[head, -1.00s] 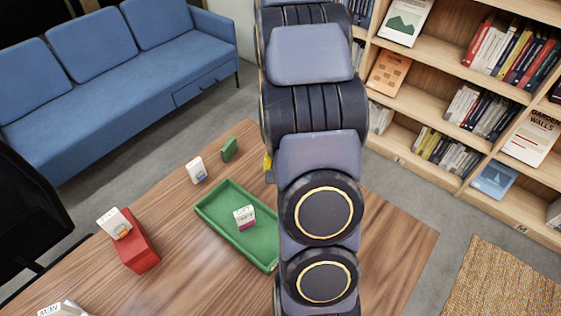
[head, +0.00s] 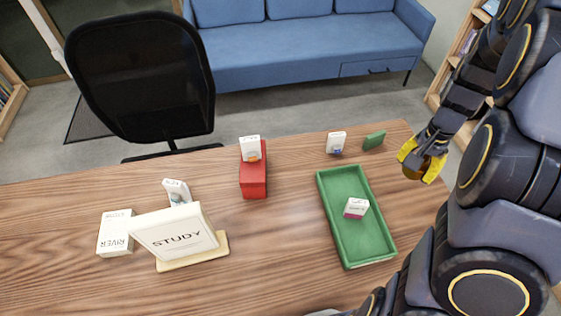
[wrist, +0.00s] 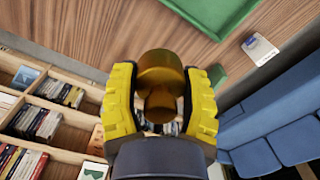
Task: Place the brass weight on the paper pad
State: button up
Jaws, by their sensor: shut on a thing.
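My gripper (head: 424,162) has yellow fingers and is shut on the brass weight (wrist: 160,80), a rounded, knobbed golden-brown piece. In the head view the weight (head: 411,173) is small and partly hidden by the fingers, near the table's right end, right of the green tray. In the wrist view it sits between both fingers. I cannot make out with certainty which thing is the paper pad. A flat white block marked RIVER (head: 115,233) lies at the left of the table.
The green tray (head: 382,248) holds a small white box (head: 356,207). A white box (head: 336,142) and a green block (head: 374,140) stand behind it. A red block (head: 253,183) bears another white box (head: 250,149).

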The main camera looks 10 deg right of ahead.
jog(key=w+a+n, duration=0.7)
jog(key=w+a, duration=1.2)
jog(key=a, duration=0.2)
jog(key=a+n, duration=0.5)
jog(key=a, duration=1.7)
jog(key=n, duration=0.6)
send_over(114, 230)
notch_tip(114, 230, down, 15)
jog(key=shift+f, duration=0.1)
